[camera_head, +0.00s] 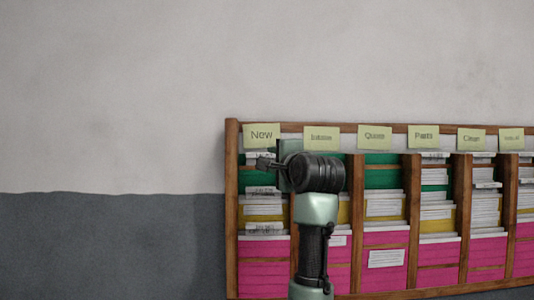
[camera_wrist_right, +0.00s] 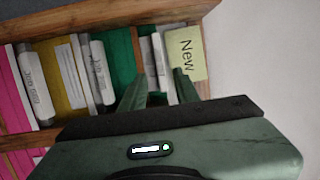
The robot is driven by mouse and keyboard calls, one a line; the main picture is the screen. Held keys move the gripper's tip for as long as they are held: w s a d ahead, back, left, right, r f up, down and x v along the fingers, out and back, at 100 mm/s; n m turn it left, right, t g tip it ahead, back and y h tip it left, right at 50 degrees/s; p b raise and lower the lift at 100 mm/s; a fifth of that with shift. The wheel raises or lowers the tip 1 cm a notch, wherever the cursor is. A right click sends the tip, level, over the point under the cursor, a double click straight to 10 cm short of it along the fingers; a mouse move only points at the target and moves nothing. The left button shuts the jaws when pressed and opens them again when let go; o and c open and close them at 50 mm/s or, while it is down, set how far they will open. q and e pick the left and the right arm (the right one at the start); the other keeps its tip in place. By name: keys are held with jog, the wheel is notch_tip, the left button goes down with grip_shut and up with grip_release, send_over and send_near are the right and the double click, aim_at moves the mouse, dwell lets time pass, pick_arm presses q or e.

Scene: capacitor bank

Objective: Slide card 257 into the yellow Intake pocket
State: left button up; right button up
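My right gripper (camera_head: 264,163) is at the top of the "New" column, in front of the rack. In the right wrist view its fingers (camera_wrist_right: 158,82) are apart, on either side of white cards (camera_wrist_right: 163,55) near the "New" label (camera_wrist_right: 186,52). I see no firm grip on a card. I cannot read the number 257 on any card. The second column's label (camera_head: 321,138) is too blurred to read surely. That column's yellow pocket (camera_head: 343,215) shows partly beside my right arm, which hides much of the column. My left gripper is not in view.
The wooden rack (camera_head: 232,205) has several columns of green, yellow and pink pockets with white cards, split by wooden dividers (camera_head: 412,225). More cards (camera_wrist_right: 103,72) stand close beside the fingers. The wall (camera_head: 110,100) left of the rack is clear.

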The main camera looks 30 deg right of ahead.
aim_at(265, 156)
jog(key=p+x, duration=0.1)
jog(key=x, duration=0.2)
jog(key=shift+r+p, duration=0.15)
jog(key=shift+p, duration=0.15)
jog(key=x, duration=0.3)
jog(key=shift+f, duration=0.2)
jog(key=shift+w+d+r, duration=0.1)
jog(key=shift+w+d, duration=0.1)
jog(key=shift+w, duration=0.25)
grip_shut()
